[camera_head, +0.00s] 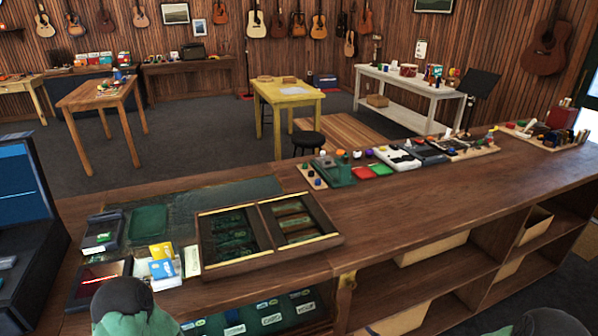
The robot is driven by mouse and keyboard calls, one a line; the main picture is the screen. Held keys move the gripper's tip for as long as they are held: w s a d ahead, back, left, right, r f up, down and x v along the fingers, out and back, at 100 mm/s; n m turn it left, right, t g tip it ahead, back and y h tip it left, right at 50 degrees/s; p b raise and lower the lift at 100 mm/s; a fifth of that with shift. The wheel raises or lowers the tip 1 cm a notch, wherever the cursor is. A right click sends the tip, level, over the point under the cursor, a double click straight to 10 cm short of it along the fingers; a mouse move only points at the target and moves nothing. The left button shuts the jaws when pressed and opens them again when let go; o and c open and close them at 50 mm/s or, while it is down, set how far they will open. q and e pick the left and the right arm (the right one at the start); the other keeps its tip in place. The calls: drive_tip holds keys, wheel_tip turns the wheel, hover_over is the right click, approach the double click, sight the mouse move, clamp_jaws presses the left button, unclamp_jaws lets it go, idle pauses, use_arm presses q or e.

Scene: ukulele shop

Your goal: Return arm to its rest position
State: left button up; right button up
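A dark rounded part of my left arm (124,305) with green on it shows at the bottom left edge, in front of the counter. A small dark part of my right arm (548,322) shows at the bottom right edge. No fingers of either gripper show, so both grippers are out of view. Whether they hold anything cannot be seen.
A long wooden counter (420,215) crosses the view. It bears a wooden tray with compartments (262,204), small boxes (162,262) and several small items further right. The counter's front middle is bare.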

drive_tip(key=s+a+f+m+g, duration=0.2)
drive_tip(key=s+a+f+g, duration=0.2)
drive_tip(key=s, duration=0.5)
drive_tip(key=s+a+f+m+g, duration=0.2)
drive_tip(key=s+a+f+g, duration=0.3)
drive_tip(key=s+f+g, duration=0.3)
wheel_tip(320, 180, down, 3)
drive_tip(key=shift+s+a+r+h+p, duration=0.1)
drive_tip(key=shift+s+a+h+p, duration=0.3)
drive_tip(key=shift+s, duration=0.85)
drive_tip(key=shift+d, duration=0.1)
